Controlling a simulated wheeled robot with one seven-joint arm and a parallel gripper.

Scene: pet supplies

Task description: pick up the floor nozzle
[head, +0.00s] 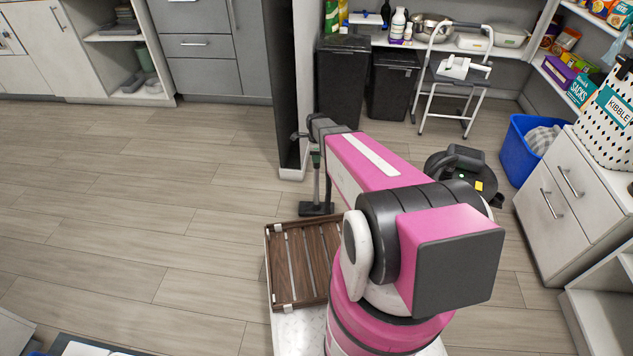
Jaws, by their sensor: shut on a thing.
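The floor nozzle (316,209) is a dark, flat, wide head with a thin upright tube rising from it. It shows just beyond the wooden slatted tray, beside the end of the dark partition. My gripper (314,146) is at the far end of my pink arm, above the nozzle head, and is shut on the upper part of the nozzle's tube. The fingertips are small and partly hidden by my wrist. I cannot tell whether the nozzle head touches the floor.
The slatted tray (303,262) lies in front of the nozzle. A dark partition end (289,100) stands close behind my gripper. A round black vacuum body (455,168), a blue bin (522,150) and a step stool (448,88) are to the right. The floor at left is clear.

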